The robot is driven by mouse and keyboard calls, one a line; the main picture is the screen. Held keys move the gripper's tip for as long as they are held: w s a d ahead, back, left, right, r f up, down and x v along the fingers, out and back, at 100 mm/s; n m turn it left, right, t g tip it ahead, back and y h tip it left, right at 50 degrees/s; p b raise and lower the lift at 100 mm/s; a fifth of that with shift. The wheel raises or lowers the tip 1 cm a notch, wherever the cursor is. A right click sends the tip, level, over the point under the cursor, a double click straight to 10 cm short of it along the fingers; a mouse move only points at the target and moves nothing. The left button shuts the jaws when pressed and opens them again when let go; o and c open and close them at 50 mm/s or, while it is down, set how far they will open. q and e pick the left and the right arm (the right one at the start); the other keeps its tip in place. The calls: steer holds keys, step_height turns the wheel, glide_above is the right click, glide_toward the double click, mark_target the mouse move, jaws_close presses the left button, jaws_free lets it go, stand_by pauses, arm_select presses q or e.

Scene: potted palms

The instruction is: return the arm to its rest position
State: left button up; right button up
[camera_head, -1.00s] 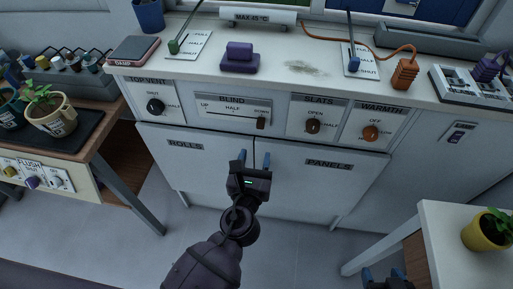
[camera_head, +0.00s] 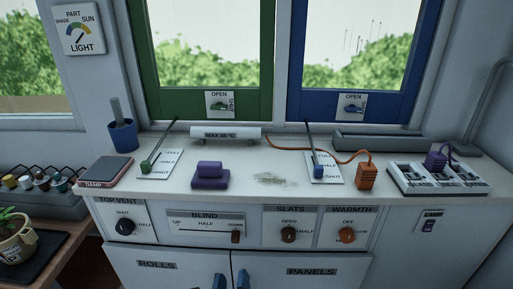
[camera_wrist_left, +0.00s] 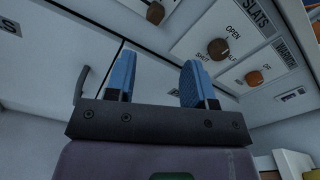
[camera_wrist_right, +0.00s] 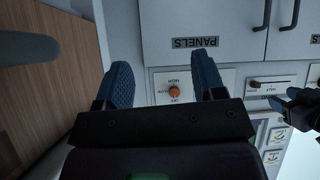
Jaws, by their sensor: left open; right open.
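My left gripper (camera_head: 231,281) shows only as two blue fingertips at the bottom edge of the head view, in front of the cabinet doors. In the left wrist view (camera_wrist_left: 157,84) its blue fingers stand apart with nothing between them. My right gripper (camera_wrist_right: 163,82) is outside the head view. In the right wrist view its fingers are also apart and empty, with the PANELS door and the warmth knob (camera_wrist_right: 174,91) beyond. My left gripper also shows at the right edge of that view (camera_wrist_right: 300,103).
The counter carries a purple block (camera_head: 210,178), an orange block (camera_head: 366,176), a blue pot (camera_head: 123,136) and a switch box (camera_head: 437,180). The slats knob (camera_head: 288,235) and blind slider (camera_head: 235,237) are on its front. A wooden surface (camera_wrist_right: 50,100) is left of my right gripper.

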arm_select(q)
steer(key=s+a+f+n+g+p, duration=0.2)
steer(key=s+a+n, duration=0.8)
steer(key=n, duration=0.5)
steer(key=s+a+f+n+g+y+p, duration=0.1)
steer(key=s+a+f+n+g, duration=0.3)
steer(key=s+a+n, duration=0.6)
step_height(320, 180, down, 2)
steer(key=a+n+p, duration=0.1)
steer(key=n, duration=0.4)
steer(key=shift+s+a+n+g, duration=0.2)
steer(key=shift+a+n+g, duration=0.1)
arm_select(e)
steer(key=r, duration=0.1)
steer(key=s+r, duration=0.1)
steer(key=shift+d+r, duration=0.2)
steer(key=shift+r, duration=0.2)
steer(key=shift+w+a+r, duration=0.1)
steer(key=shift+w+r, duration=0.2)
steer(key=shift+w, duration=0.1)
arm_select(q)
steer(key=shift+f, duration=0.1)
arm_select(e)
steer(key=shift+s, duration=0.15)
